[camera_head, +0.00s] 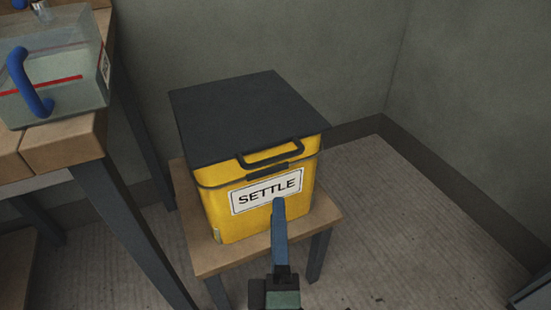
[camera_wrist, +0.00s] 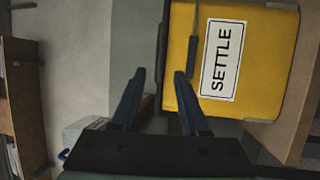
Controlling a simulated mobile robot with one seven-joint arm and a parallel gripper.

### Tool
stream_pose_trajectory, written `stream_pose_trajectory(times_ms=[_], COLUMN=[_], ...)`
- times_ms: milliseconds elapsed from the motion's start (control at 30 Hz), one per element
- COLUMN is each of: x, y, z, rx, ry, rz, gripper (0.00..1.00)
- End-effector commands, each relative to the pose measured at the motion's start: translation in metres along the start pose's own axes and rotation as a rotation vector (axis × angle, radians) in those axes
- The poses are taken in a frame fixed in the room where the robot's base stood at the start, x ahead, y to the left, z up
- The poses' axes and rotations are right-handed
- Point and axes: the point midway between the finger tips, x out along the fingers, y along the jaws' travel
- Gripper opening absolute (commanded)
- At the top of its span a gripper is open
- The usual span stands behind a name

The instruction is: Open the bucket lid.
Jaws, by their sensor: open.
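The yellow bucket (camera_head: 257,213) is box-shaped with a white "SETTLE" label, and stands upright on a small wooden stool. Its dark lid (camera_head: 245,112) lies flat and closed on top. A dark loop handle (camera_head: 270,155) sticks out at the front, under the lid's front edge. My gripper (camera_head: 279,202) is in front of the bucket, below the handle, overlapping the label in the head view. In the wrist view my gripper (camera_wrist: 159,73) is open with nothing between its fingers. The bucket (camera_wrist: 262,65) appears turned sideways there, with one fingertip near its front; contact cannot be told.
The stool (camera_head: 330,215) leaves a narrow rim around the bucket. At the left, a workbench (camera_head: 65,145) carries a clear container (camera_head: 75,95) with a blue handle (camera_head: 25,75). Grey walls are close behind.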

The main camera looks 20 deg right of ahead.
Motion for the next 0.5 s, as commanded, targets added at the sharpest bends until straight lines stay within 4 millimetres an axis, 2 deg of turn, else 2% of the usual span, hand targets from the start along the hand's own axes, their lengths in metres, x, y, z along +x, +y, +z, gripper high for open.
stream_pose_trajectory(times_ms=[500], x=[0.089], y=[0.004], z=[-0.001], rx=[0.005], ry=[-0.001], rz=[0.001], gripper=[0.45])
